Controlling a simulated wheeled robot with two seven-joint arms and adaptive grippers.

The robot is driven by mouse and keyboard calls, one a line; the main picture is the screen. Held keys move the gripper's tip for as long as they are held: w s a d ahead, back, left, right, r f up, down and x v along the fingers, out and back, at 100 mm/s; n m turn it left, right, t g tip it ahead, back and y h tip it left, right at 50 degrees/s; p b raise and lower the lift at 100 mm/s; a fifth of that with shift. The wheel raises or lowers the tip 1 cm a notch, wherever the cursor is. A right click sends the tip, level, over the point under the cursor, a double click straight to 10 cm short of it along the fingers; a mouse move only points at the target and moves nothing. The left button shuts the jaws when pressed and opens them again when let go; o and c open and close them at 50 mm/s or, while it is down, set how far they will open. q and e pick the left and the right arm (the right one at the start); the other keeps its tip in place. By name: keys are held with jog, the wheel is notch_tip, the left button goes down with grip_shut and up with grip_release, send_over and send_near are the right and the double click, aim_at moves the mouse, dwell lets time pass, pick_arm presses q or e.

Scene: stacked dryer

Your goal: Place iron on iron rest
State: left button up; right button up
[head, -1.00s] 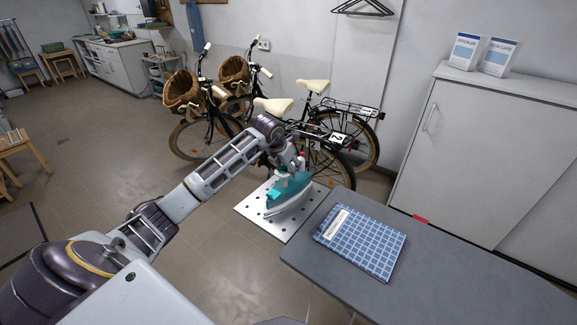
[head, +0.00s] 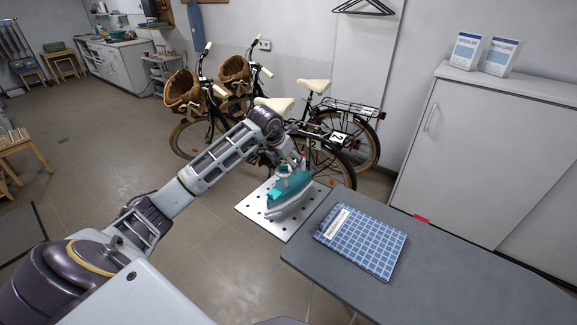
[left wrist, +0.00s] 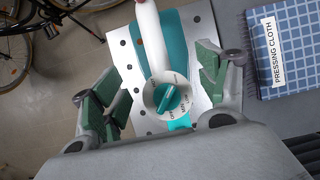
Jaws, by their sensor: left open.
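The teal and white iron (head: 288,194) is at the perforated light metal iron rest (head: 251,211), at the left end of the ironing board. It appears to lie on the plate, though its underside is hidden. My left gripper (head: 297,166) is at the upper, far side of the iron. In the left wrist view its two green-padded fingers are spread wide apart, with the iron's white handle (left wrist: 153,45) and round dial (left wrist: 168,98) between them. Neither finger visibly presses on the iron. The rest plate (left wrist: 203,24) shows on both sides of the iron. My right gripper is not seen.
A blue checked pressing cloth (head: 362,241) lies folded on the grey ironing board (head: 450,275), right of the iron. Two bicycles (head: 330,150) stand close behind the rest. A white cabinet (head: 480,160) stands behind the board at right. The board's right part is clear.

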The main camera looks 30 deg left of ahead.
pick_arm(q)
jog(key=v, duration=0.9)
jog(key=shift+b, duration=0.35)
dwell(1.8)
